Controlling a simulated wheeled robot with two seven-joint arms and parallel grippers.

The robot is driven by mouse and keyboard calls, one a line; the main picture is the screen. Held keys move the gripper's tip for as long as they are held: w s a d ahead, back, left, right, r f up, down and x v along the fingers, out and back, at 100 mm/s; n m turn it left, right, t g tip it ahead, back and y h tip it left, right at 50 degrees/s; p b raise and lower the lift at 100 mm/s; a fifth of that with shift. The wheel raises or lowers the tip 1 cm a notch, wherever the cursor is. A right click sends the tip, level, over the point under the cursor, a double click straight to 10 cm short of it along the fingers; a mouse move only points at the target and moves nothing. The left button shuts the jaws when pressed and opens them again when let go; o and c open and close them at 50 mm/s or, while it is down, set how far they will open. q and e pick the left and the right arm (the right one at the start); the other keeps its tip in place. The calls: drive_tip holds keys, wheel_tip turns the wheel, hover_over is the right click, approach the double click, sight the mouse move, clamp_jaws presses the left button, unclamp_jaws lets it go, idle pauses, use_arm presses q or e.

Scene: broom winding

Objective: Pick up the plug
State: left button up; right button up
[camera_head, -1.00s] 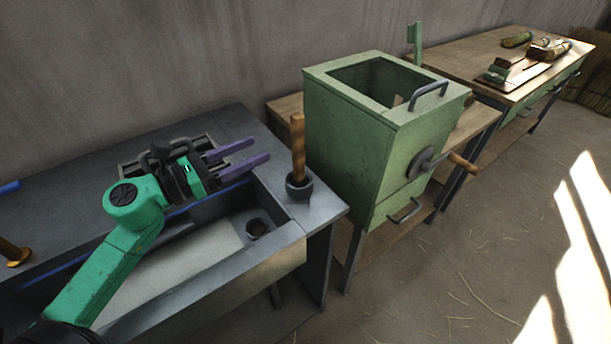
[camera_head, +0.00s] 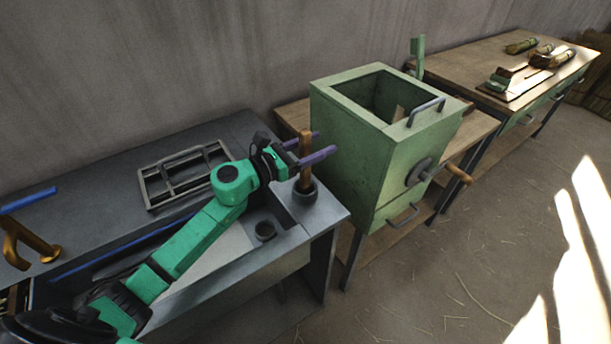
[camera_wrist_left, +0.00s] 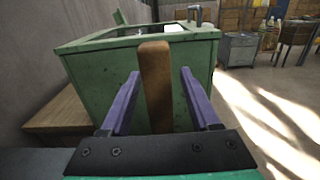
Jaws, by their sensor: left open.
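The plug (camera_head: 304,188) stands upright at the right end of the dark sink bench. It has a brown wooden handle and a dark round base, and it is the only thing here that looks like a plug. My left gripper (camera_head: 327,142) is open around the handle, one purple finger on each side. In the left wrist view the handle (camera_wrist_left: 155,85) rises between the fingers (camera_wrist_left: 160,76), with gaps visible on both sides. The plug's base is hidden in the wrist view. My right gripper is not in view.
A green box machine (camera_head: 350,140) with a side crank stands just beyond the plug. A workbench (camera_head: 460,55) stands at the far right.

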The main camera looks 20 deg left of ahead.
use_arm(q)
drive_tip(key=shift+s, duration=0.1)
clamp_jaws()
idle(1.2)
